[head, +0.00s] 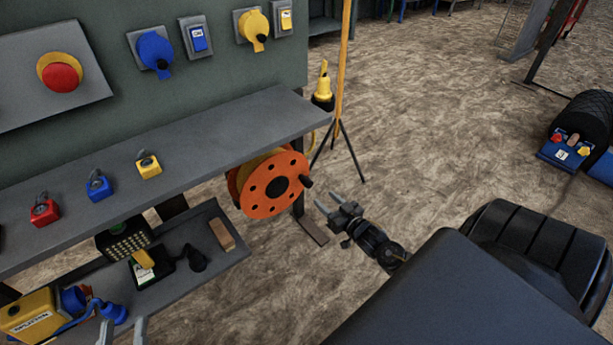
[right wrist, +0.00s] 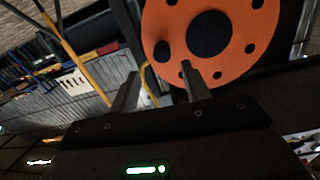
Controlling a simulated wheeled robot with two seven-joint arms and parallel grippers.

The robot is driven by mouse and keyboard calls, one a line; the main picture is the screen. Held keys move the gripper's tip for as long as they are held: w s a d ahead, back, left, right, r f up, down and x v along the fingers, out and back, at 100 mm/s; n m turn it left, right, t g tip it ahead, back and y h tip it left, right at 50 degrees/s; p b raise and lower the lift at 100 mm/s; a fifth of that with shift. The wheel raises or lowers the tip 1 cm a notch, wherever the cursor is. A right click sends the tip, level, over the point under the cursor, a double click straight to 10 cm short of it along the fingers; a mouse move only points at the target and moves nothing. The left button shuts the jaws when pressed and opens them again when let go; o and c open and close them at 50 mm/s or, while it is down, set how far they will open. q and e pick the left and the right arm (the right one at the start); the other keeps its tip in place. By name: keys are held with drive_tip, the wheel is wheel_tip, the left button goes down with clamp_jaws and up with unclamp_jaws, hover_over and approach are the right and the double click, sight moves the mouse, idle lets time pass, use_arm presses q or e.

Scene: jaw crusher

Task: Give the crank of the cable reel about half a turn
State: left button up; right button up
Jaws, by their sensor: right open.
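The orange cable reel (head: 262,197) hangs under the bench shelf at its right end, its round face with holes and a black hub turned towards me. Its black crank knob (head: 306,182) sticks out at the right of the face. In the right wrist view the reel (right wrist: 238,66) fills the upper middle, with the dark knob (right wrist: 162,51) at its left. My right gripper (head: 329,203) is open and empty, right of and below the knob, apart from it. In its wrist view the knob appears between and beyond the fingertips. My left gripper (head: 123,328) shows only two spread fingertips at the bottom edge.
The grey bench shelf (head: 200,150) overhangs the reel. A lower shelf (head: 215,262) holds a yellow box and small tools. A black tripod stand (head: 340,150) with a yellow pole is behind the reel.

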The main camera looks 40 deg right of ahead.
sight(311, 184)
drive_tip(key=w+b, duration=0.1)
drive_tip(key=w, duration=0.6)
drive_tip(key=w+r+b, duration=0.1)
drive_tip(key=w, duration=0.2)
drive_tip(key=shift+w+d+b, duration=0.1)
drive_tip(key=shift+w+b, duration=0.05)
drive_tip(key=shift+b, duration=0.2)
use_arm(q)
drive_tip(key=s+a+r+t+h, duration=0.1)
drive_tip(key=a+r+t, duration=0.2)
drive_tip(key=r+t, duration=0.2)
drive_tip(key=shift+s+a+r+n+t, duration=0.25)
drive_tip(key=shift+s+r+n+t, duration=0.05)
drive_tip(key=shift+r+n+t, duration=0.1)
use_arm(e)
drive_tip(key=shift+w, duration=0.5)
clamp_jaws()
